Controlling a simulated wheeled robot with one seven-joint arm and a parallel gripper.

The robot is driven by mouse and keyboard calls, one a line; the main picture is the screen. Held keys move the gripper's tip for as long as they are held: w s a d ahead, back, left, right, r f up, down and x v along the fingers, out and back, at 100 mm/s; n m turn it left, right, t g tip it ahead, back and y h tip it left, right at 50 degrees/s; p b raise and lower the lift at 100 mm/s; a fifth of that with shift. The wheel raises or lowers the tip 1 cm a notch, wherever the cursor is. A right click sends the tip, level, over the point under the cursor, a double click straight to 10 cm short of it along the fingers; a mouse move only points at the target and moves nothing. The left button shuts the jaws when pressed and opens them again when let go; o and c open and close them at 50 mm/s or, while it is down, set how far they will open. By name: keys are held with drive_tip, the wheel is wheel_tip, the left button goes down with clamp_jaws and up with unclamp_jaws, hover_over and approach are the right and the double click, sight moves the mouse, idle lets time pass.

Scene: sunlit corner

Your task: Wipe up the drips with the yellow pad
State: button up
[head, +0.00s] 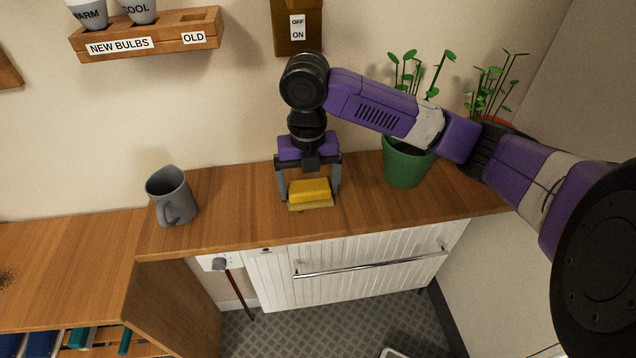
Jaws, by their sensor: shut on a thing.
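The yellow pad (310,189) is between the fingers of my gripper (309,192), which is shut on it from above. The pad is at the wooden counter (235,222), near its front edge. A paler, flat strip shows under the pad's front side; I cannot tell whether it is part of the pad. I cannot tell whether the pad touches the counter. No drips stand out clearly on the counter around the pad; any under the pad or gripper are hidden.
A grey mug (171,196) stands to the left on the counter. A green plant pot (405,165) stands to the right, behind my arm. Dark specks (6,278) lie on the lower wooden surface at far left. The counter between mug and pad is clear.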

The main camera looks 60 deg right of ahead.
sight(290, 187)
drive_tip(key=shift+w+a+f, duration=0.15)
drive_tip(key=shift+w+a, duration=1.05)
drive_tip(key=shift+w, duration=0.4)
drive_tip(key=shift+s+d+f+b, duration=0.1)
drive_tip(key=shift+s+d+b, duration=0.15)
drive_tip(key=shift+s+d, duration=0.65)
drive_tip(key=shift+s+d+b, duration=0.25)
drive_tip(key=shift+s+d, duration=0.4)
drive_tip(key=shift+s, duration=0.45)
drive_tip(key=shift+s+d+b, duration=0.5)
drive_tip(key=shift+s+d, duration=0.5)
drive_tip(key=shift+s, duration=0.25)
drive_tip(key=shift+s+d+b, duration=0.5)
drive_tip(key=shift+s+d, duration=0.45)
drive_tip(key=shift+s, duration=0.3)
drive_tip(key=shift+w+a+f, duration=0.15)
drive_tip(key=shift+w+a, duration=1.25)
drive_tip(key=shift+w, duration=0.25)
drive_tip(key=shift+w+a+r+p, duration=0.1)
drive_tip(key=shift+w+a+p, duration=0.15)
drive_tip(key=shift+w+a, duration=0.6)
drive_tip(key=shift+w+a+r+p, duration=0.1)
drive_tip(key=shift+w+a+p, duration=0.15)
drive_tip(key=shift+w+a, duration=0.6)
drive_tip(key=shift+w+a+r+p, duration=0.1)
drive_tip(key=shift+w+a+p, duration=0.25)
drive_tip(key=shift+w, duration=0.8)
